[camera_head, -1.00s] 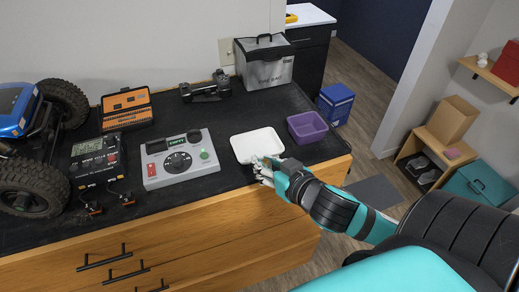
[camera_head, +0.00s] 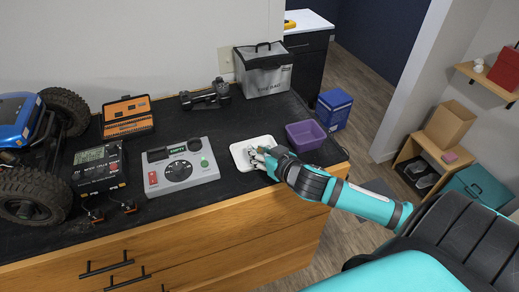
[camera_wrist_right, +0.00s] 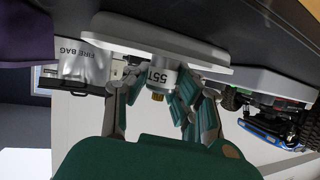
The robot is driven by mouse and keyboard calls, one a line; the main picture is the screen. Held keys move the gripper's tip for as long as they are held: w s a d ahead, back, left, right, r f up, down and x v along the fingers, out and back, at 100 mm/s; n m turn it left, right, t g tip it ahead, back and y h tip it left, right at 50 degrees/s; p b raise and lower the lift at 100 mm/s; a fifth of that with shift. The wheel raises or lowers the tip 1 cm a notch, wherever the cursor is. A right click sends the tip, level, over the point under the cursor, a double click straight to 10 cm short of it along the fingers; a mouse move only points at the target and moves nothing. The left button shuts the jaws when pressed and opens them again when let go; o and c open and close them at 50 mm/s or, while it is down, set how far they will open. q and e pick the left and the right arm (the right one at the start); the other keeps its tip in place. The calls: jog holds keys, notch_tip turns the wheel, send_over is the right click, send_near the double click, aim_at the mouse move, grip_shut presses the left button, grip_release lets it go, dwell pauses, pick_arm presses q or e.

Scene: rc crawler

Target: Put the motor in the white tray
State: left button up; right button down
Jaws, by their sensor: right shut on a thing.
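The white tray (camera_head: 240,155) lies near the front edge of the black bench top, and it also shows in the right wrist view (camera_wrist_right: 120,28). My right gripper (camera_head: 261,157) is over the right part of the tray and hides some of it. In the right wrist view, it (camera_wrist_right: 161,88) is shut on the motor (camera_wrist_right: 161,73), a small silver can with a white band marked 55T and a brass-coloured tip. That view is upside down. The motor is at the tray, but I cannot tell whether it touches the tray floor. My left gripper is not in view.
A purple bin (camera_head: 306,135) stands right of the tray. A grey tester box (camera_head: 181,168) with a dial stands left of it. A fire bag (camera_head: 264,70) is behind. The blue crawler (camera_head: 30,150), an orange case (camera_head: 127,117) and a black charger (camera_head: 98,166) are farther left.

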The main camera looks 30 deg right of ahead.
jog(key=shift+f, duration=0.15)
jog(key=shift+f, duration=0.1)
jog(key=c, duration=1.2)
grip_release()
jog(key=shift+o, duration=0.2)
jog(key=b+v, duration=0.2)
jog(key=v, duration=0.8)
jog(key=shift+s, duration=0.2)
jog(key=shift+s+r, duration=0.6)
jog(key=shift+s, duration=0.1)
